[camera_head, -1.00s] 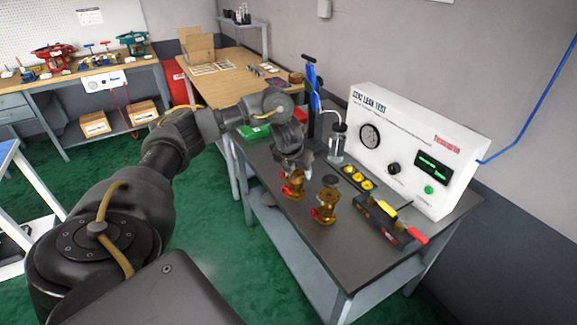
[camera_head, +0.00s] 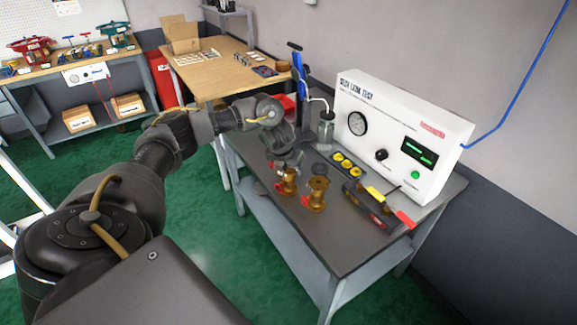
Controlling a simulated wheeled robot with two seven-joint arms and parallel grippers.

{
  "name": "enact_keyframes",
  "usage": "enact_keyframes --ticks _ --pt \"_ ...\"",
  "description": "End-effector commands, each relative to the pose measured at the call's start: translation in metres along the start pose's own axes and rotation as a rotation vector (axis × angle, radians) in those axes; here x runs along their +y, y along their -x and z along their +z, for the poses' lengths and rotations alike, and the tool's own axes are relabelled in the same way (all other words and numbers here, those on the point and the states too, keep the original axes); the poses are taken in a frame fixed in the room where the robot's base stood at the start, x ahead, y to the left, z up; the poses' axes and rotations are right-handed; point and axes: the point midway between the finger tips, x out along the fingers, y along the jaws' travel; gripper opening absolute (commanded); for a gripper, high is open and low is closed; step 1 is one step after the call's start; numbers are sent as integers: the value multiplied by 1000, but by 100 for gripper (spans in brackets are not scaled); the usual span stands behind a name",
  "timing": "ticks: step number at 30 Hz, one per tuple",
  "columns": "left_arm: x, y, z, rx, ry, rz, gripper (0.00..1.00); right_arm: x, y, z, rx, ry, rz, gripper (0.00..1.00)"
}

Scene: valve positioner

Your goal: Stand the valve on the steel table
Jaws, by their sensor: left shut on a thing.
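Two brass valves with red handles show at the dark-topped steel table (camera_head: 330,240). My left gripper (camera_head: 285,163) reaches down from above and is shut on the left valve (camera_head: 288,182), around its top. That valve is upright; I cannot tell whether its base touches the table top. The other valve (camera_head: 316,196) stands upright just to its right, apart from the gripper. The gripper's fingertips are small and partly hidden by the wrist. My right gripper is not in view.
A white leak-test box (camera_head: 400,135) stands at the table's back. In front of it are a strip with yellow caps (camera_head: 346,163) and a tray of tools (camera_head: 375,205). A glass jar (camera_head: 326,132) stands behind the gripper. The table's near right part is clear.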

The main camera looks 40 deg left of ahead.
Motion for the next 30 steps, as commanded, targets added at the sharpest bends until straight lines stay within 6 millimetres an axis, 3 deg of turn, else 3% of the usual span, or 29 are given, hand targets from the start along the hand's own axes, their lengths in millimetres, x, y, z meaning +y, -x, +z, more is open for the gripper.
enact_keyframes --ticks 1,6,17,26,30 --pt "0 0 0 0 0 0 62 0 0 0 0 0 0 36" --pt "0 0 0 0 0 0 82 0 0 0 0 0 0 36" --pt "-1 7 1 -2 -1 -3 82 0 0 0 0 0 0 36" --pt "0 65 3 -6 -3 -2 82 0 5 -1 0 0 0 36" --pt "0 96 4 -5 -2 0 82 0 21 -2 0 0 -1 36"
